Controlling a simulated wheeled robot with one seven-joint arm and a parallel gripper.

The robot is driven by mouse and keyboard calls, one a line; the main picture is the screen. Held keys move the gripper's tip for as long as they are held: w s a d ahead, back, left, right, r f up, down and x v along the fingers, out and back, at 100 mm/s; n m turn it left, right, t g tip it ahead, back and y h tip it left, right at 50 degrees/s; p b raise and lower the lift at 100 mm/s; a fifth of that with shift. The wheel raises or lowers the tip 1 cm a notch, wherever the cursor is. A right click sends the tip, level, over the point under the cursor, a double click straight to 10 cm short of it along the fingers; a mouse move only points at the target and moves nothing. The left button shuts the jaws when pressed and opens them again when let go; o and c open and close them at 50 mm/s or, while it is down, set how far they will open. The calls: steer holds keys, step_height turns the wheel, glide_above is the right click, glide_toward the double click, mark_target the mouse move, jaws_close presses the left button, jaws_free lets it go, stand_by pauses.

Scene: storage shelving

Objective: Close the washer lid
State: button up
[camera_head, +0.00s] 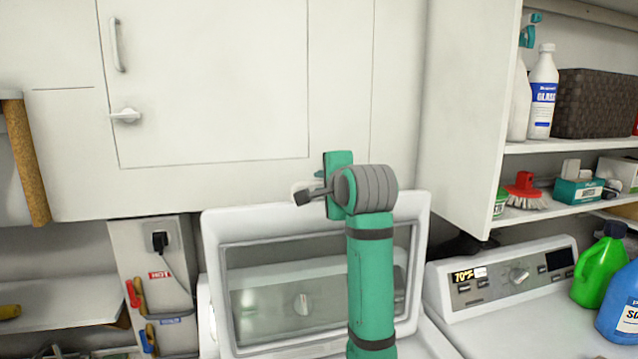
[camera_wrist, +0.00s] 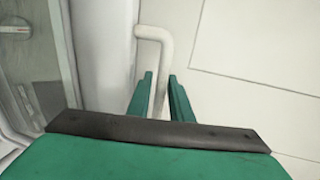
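The washer lid (camera_head: 213,270) stands raised and upright, a white frame around a glass window. My arm covers part of its right side. In the wrist view the lid's white edge (camera_wrist: 103,45) is at the left. A white bent handle (camera_wrist: 154,32) comes off that edge and runs down between my two teal fingers. My gripper (camera_wrist: 164,98) is open around the handle, with a gap at the right finger; contact at the left finger cannot be told. In the head view my gripper (camera_head: 312,194) is at the lid's top edge, its fingertips partly hidden.
White cabinets (camera_head: 210,80) hang just behind and above the lid. An open cabinet door (camera_head: 465,110) juts out at the right. A second machine (camera_head: 545,325) stands right of the washer, with green (camera_head: 598,268) and blue (camera_head: 622,305) bottles on it.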

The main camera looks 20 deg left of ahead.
steer(key=shift+x, duration=1.45)
jaws_close()
